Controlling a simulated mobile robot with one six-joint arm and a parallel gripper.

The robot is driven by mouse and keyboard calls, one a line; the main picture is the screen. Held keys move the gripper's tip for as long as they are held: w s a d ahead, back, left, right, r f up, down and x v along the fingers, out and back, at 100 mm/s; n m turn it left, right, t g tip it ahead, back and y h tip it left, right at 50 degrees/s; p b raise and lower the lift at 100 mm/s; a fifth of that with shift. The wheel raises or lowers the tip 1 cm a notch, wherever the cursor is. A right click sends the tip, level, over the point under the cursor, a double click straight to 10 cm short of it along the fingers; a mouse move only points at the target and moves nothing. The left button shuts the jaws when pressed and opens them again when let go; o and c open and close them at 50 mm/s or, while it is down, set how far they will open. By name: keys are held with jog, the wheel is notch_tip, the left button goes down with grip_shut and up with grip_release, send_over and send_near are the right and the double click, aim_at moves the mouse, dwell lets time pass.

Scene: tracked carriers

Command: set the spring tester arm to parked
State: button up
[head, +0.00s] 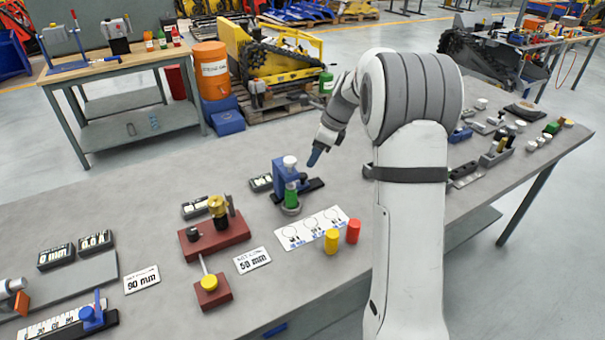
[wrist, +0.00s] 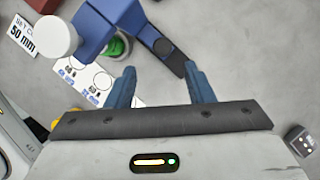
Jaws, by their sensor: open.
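The spring tester (head: 279,172) appears to be the blue stand with a white knob (head: 289,161) on top and a green cylinder (head: 291,197) below it. In the wrist view, its blue body (wrist: 97,24) is at the upper left, with the white knob (wrist: 55,37) and part of the green cylinder (wrist: 117,46).
A white card with circles (head: 312,230) lies in front, with a yellow cylinder (head: 331,241) and a red cylinder (head: 353,231) on its right. A dark red fixture (head: 214,238) stands to the left. Bare grey table lies behind the tester.

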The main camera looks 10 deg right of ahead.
aim_at(303, 175)
jog(key=x, duration=0.8)
jog(key=shift+w+d+f, duration=0.1)
jog(key=shift+w, duration=0.05)
jog(key=shift+c, duration=0.6)
grip_shut()
